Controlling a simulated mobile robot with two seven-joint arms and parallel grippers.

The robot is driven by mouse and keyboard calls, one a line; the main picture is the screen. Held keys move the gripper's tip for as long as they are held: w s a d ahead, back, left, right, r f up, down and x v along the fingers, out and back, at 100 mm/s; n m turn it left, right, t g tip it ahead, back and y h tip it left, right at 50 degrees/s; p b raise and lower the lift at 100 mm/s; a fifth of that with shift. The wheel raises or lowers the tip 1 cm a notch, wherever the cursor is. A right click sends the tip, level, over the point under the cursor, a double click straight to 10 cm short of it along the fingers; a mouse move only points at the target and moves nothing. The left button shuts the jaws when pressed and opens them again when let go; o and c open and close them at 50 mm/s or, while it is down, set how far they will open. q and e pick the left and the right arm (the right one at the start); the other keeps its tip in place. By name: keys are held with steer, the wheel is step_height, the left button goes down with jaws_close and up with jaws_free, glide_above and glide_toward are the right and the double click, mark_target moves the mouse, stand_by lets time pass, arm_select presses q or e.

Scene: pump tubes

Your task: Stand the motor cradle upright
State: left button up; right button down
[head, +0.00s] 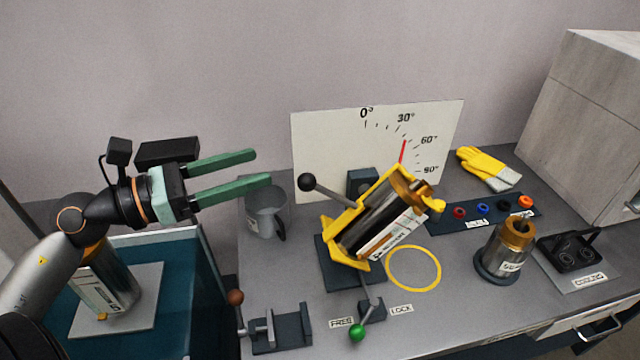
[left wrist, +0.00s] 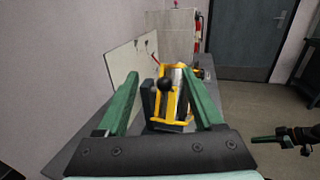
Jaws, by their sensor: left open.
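The motor cradle (head: 345,222) is a yellow frame on a dark base, tilted to the right, with a metal motor (head: 385,220) lying in it. A lever with a black ball knob (head: 308,182) sticks out to its upper left. The red pointer (head: 403,151) on the dial board is between 30° and 60°. A green-knobbed lever (head: 357,332) is at the cradle's front, near the FREE and LOCK labels. My left gripper (head: 262,168) is open and empty, left of the black knob and apart from it. In the left wrist view the knob (left wrist: 166,84) shows between the fingers, beyond them.
A grey jug (head: 265,210) stands below my left gripper. A yellow ring (head: 414,268) lies right of the cradle. A second metal part (head: 505,250), yellow gloves (head: 488,168) and a cooling pad (head: 570,252) are farther right. A dark clamp block (head: 282,330) is at the front left.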

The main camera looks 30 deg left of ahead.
arm_select(q)
step_height(320, 180, down, 5)
steer(key=b, duration=0.4)
arm_select(e)
step_height(320, 180, down, 4)
steer(key=a, duration=0.1)
arm_select(q)
steer(key=p, duration=0.6)
glide_above(352, 203)
steer(key=s+a, duration=0.2)
steer(key=a, duration=0.3)
steer(key=shift+d+f, duration=0.2)
steer(key=shift+f, duration=0.05)
arm_select(e)
steer(key=shift+s+d+r, duration=0.2)
steer(key=shift+d+r, duration=0.35)
steer(key=shift+r, duration=0.25)
steer(key=shift+s+d+r, duration=0.2)
steer(key=shift+d+r, duration=0.3)
steer(key=shift+r, duration=0.25)
arm_select(q)
jaws_close()
arm_select(e)
steer(key=shift+w, duration=0.1)
